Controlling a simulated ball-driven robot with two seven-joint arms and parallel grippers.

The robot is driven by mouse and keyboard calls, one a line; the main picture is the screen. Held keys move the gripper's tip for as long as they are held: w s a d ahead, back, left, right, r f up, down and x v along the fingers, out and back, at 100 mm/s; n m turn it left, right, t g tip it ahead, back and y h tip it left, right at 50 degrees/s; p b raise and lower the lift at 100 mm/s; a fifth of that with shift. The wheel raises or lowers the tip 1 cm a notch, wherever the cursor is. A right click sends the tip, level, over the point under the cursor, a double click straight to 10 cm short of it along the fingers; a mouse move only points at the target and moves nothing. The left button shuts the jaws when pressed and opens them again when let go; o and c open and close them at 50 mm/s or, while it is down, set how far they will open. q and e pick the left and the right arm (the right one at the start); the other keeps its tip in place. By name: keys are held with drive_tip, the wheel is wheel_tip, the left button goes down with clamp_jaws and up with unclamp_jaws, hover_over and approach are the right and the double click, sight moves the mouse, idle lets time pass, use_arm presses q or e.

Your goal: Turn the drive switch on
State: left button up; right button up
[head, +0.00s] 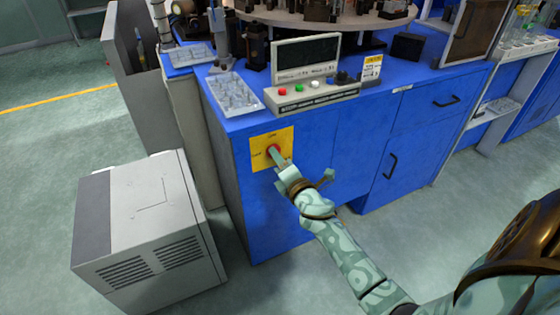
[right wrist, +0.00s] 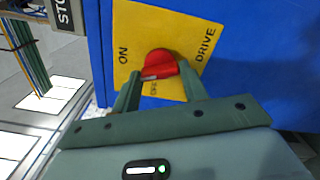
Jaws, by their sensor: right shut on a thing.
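The drive switch is a red knob (head: 273,150) on a yellow plate (head: 261,160) on the blue cabinet's front. In the right wrist view the red knob (right wrist: 160,63) sits between my fingers. The yellow plate (right wrist: 140,22) there reads "ON" at left and "DRIVE" at right; a third label below the knob is partly hidden. I cannot tell for sure which label the knob points to. My right gripper (head: 279,158) is shut on the knob, its fingers on either side; it also shows in the right wrist view (right wrist: 158,75). My left gripper is not in view.
A grey box unit (head: 150,215) stands on the floor left of the blue cabinet (head: 320,170). A control panel (head: 312,95) with colored buttons and a clear tray (head: 233,95) sit on top. Cabinet handles (head: 390,165) stick out to the right. Floor in front is clear.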

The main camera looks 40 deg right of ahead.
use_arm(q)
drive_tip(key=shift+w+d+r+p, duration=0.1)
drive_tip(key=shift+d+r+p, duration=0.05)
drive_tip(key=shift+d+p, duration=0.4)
use_arm(e)
drive_tip(key=shift+f+m, duration=0.1)
drive_tip(key=shift+m, duration=2.5)
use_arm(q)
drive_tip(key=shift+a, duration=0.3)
use_arm(e)
drive_tip(key=o, duration=1)
drive_tip(key=shift+s, duration=0.15)
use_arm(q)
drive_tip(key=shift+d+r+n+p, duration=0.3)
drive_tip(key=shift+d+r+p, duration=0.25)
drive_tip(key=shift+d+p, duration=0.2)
use_arm(e)
drive_tip(key=v, duration=1.1)
drive_tip(key=shift+s+a, duration=0.15)
drive_tip(key=shift+s, duration=0.25)
